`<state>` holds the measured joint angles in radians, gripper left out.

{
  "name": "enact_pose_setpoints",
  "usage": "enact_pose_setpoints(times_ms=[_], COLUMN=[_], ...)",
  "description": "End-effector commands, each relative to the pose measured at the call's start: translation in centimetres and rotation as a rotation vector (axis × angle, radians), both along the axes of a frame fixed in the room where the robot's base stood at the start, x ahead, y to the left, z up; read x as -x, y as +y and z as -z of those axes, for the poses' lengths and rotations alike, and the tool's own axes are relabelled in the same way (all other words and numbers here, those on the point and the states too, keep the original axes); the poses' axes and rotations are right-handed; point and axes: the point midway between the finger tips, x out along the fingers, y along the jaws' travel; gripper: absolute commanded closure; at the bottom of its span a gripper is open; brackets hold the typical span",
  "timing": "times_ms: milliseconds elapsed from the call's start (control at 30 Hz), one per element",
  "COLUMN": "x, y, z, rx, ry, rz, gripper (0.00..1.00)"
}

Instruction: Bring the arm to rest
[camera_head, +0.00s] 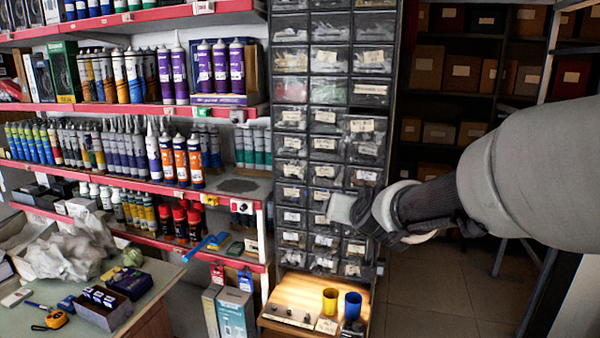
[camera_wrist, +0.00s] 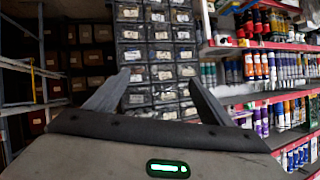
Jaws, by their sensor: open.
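My arm reaches in from the right in the head view, and my gripper (camera_head: 345,208) is at its end, in front of the cabinet of small drawers (camera_head: 309,140). In the wrist view my gripper (camera_wrist: 152,90) shows two grey fingers spread wide apart. Nothing is between them. The drawer cabinet (camera_wrist: 157,50) stands beyond the fingers, and the gripper appears apart from it.
A low wooden shelf (camera_head: 285,327) holds a yellow cup (camera_head: 330,301) and a blue cup (camera_head: 352,306). Red-edged shelves (camera_head: 130,183) of tubes and bottles stand left. A cluttered counter (camera_head: 160,285) is at lower left. Bare floor (camera_head: 430,300) lies right of the cabinet.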

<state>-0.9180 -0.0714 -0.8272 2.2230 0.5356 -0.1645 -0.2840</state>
Motion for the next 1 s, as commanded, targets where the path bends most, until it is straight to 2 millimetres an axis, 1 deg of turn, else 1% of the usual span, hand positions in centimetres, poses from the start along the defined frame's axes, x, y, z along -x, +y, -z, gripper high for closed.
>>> enact_pose_setpoints(times_ms=[33, 67, 100, 167, 200, 233, 267, 300, 400, 500, 600, 700, 1000], x=[2.3, 3.8, 6.0, 9.6, 12.0, 13.9, 15.8, 18.1, 23.3, 27.1, 29.3, 30.1, 30.1], y=[-0.1, 0.3, 0.8, 1.2, 1.4, 1.4, 1.3, 1.0, -0.1, -1.4, -2.3, -2.6, -2.6], z=[-0.1, 0.0, 0.0, 0.0, 0.0, 0.0, 0.1, 0.4, 1.4, 2.3, 2.9, 3.2, 3.2], rx=[-0.053, -0.073, -0.091, -0.099, -0.09, -0.078, -0.059, -0.03, 0.058, 0.133, 0.181, 0.2, 0.2], ry=[0.051, 0.087, 0.133, 0.197, 0.239, 0.271, 0.302, 0.344, 0.447, 0.53, 0.585, 0.609, 0.61], rz=[-0.045, -0.08, -0.124, -0.18, -0.212, -0.23, -0.244, -0.253, -0.243, -0.206, -0.175, -0.16, -0.161], gripper=[0.25, 0.25, 0.25, 0.25, 0.25, 0.25, 0.25, 0.25, 0.25, 0.25, 0.25, 0.25, 0.25])
